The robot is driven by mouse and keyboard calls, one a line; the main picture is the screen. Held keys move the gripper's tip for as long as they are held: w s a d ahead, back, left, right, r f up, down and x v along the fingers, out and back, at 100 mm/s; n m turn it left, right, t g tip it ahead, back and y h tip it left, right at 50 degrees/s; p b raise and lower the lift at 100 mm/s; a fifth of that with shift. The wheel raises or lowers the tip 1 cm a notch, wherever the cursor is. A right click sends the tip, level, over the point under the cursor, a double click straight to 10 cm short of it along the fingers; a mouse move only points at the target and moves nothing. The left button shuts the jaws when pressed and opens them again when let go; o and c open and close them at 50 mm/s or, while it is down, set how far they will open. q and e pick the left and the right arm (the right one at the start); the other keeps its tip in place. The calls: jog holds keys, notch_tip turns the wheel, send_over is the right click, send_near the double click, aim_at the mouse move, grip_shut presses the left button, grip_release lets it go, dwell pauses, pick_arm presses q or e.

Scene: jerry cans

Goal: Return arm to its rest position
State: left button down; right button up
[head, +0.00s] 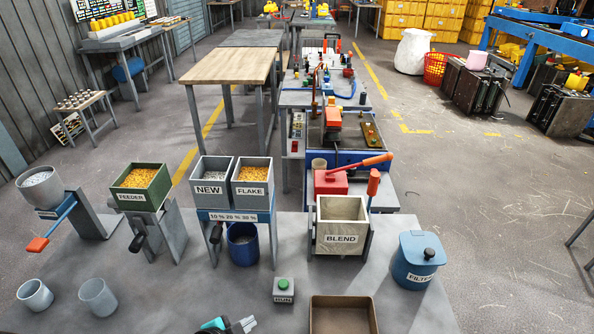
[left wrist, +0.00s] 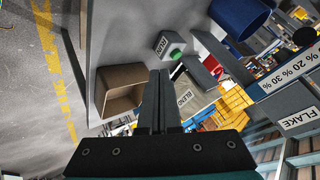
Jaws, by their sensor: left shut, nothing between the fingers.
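My left gripper (head: 246,323) shows at the bottom edge of the head view, over the near edge of the grey bench. In the left wrist view its two dark fingers (left wrist: 160,78) lie together, shut, with nothing between them. They are apart from the bench objects. The rest of the left arm is mostly out of the frame. My right gripper is in neither view.
A brown open tray (head: 343,300) and a green-button box (head: 284,290) stand near the gripper. Behind are the BLEND bin (head: 341,226), NEW bin (head: 211,177), FLAKE bin (head: 252,174) and blue FILTER canister (head: 417,258). Two grey cups (head: 98,297) stand left.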

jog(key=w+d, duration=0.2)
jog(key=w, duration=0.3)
pick_arm(q)
jog(key=s+a+r+n+g+y, duration=0.2)
jog(key=s+r+n, duration=0.3)
jog(key=s+n, duration=0.15)
jog(key=s+a+r+n+g+y, duration=0.25)
jog(key=s+r+n, duration=0.2)
jog(key=s, duration=0.35)
jog(key=s+f+g+b, duration=0.1)
jog(key=s+f+b, duration=0.1)
jog(key=f, duration=1.2)
jog(key=s+f+b, duration=0.1)
jog(key=f+b, duration=0.2)
jog(key=f, duration=1.1)
jog(key=s+a+f+g+b, duration=0.1)
jog(key=s+a+f+b, duration=0.1)
jog(key=s+f, duration=1.2)
notch_tip(320, 180, down, 2)
jog(key=shift+s+a+f+b, duration=0.1)
jog(key=shift+s+a+b, duration=0.3)
jog(key=shift+b, duration=0.45)
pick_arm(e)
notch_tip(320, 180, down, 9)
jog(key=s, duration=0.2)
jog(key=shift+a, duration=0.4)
